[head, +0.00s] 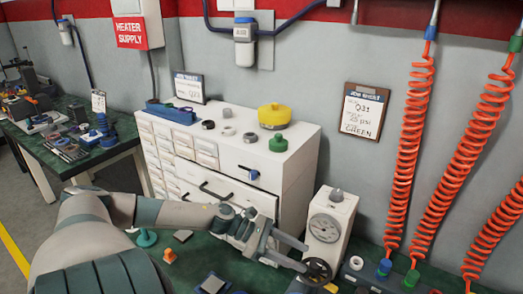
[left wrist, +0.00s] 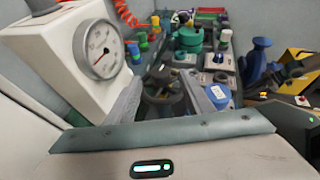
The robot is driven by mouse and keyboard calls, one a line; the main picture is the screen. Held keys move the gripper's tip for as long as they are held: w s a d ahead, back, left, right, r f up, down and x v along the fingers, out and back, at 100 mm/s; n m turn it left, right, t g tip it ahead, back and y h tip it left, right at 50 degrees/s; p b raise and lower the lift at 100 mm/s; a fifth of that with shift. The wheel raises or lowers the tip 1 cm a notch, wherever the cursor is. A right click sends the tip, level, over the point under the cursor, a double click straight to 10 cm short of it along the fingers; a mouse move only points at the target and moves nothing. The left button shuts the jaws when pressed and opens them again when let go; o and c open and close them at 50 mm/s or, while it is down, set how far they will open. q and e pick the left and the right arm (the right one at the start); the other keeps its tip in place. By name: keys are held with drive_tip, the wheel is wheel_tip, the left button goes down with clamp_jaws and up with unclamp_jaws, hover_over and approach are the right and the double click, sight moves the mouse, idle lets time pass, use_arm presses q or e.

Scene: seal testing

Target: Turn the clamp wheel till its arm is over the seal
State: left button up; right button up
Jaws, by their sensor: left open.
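A dark, spoked clamp wheel (head: 318,270) sits low in front of a white gauge box (head: 328,228) in the head view. My left gripper (head: 305,256) is open, with its fingertips close to the wheel. In the left wrist view the wheel (left wrist: 160,92) shows between the two spread fingers (left wrist: 163,98). I cannot tell whether either finger touches it. The gauge box (left wrist: 55,50) stands on the left there, its round dial facing the camera. I cannot make out the clamp's arm or the seal. My right gripper is not in view.
Red coiled hoses (head: 412,150) hang at the right. Several coloured fittings crowd the bench beyond the wheel in the left wrist view.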

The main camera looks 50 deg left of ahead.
use_arm(q)
drive_tip(key=p+v, duration=0.1)
drive_tip(key=v, duration=1)
drive_tip(key=shift+p, duration=0.4)
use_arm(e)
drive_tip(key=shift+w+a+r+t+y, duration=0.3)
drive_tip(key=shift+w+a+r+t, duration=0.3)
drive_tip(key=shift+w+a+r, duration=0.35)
